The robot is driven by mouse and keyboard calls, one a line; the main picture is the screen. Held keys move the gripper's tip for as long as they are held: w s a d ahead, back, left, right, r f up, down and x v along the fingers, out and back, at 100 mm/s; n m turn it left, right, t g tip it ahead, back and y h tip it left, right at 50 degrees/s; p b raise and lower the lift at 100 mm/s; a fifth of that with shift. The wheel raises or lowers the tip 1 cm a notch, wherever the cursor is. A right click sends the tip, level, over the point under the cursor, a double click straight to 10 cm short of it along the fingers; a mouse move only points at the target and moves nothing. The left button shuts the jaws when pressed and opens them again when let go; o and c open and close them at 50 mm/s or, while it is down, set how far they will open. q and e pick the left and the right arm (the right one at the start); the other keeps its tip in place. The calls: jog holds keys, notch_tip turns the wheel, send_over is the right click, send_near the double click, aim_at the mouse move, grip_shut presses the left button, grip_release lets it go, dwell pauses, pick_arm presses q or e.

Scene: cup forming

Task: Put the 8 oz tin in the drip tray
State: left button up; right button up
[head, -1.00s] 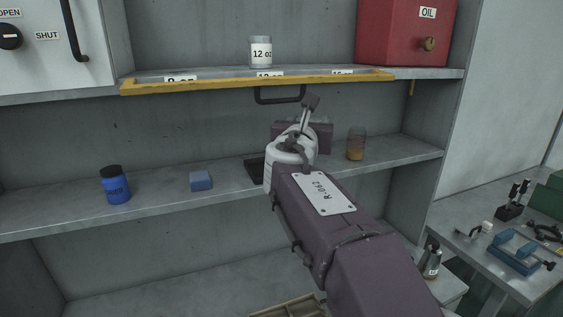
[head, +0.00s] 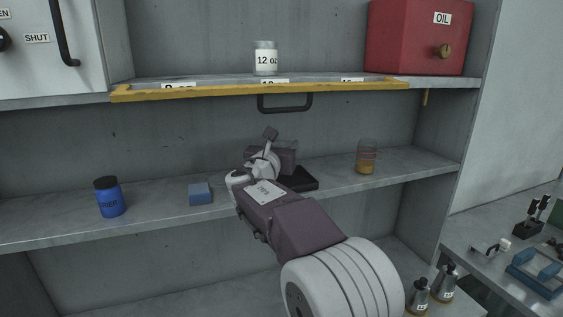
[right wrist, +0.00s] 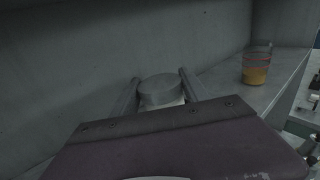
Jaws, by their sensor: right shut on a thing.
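My right gripper (head: 284,158) is over the lower shelf, its fingers hidden behind its own body in the head view. In the right wrist view, its two fingers (right wrist: 159,77) are shut on a grey round tin (right wrist: 161,92). The label on this tin cannot be read. A black flat tray (head: 306,182), which looks like the drip tray, lies on the lower shelf, partly hidden behind my right arm. The gripper is near its back left side; I cannot tell the height of the tin above the shelf. My left gripper is not in view.
A glass with amber liquid (head: 367,157) stands right of the tray. A blue block (head: 200,194) and a blue jar (head: 110,198) stand left. Above, the yellow-edged shelf (head: 225,91) carries a 12 oz tin (head: 265,58) and a handle hangs below it.

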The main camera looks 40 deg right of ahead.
jog(key=shift+s+a+f, duration=0.1)
jog(key=shift+s, duration=0.05)
notch_tip(320, 180, down, 3)
jog(key=shift+f+b, duration=0.1)
jog(key=shift+b, duration=0.5)
jog(key=shift+f, duration=0.3)
jog(key=o, duration=1.4)
jog(key=shift+c, duration=0.2)
jog(key=shift+o, duration=0.5)
jog(key=b+v, duration=0.1)
jog(key=v, duration=1.1)
jog(key=shift+b, duration=0.35)
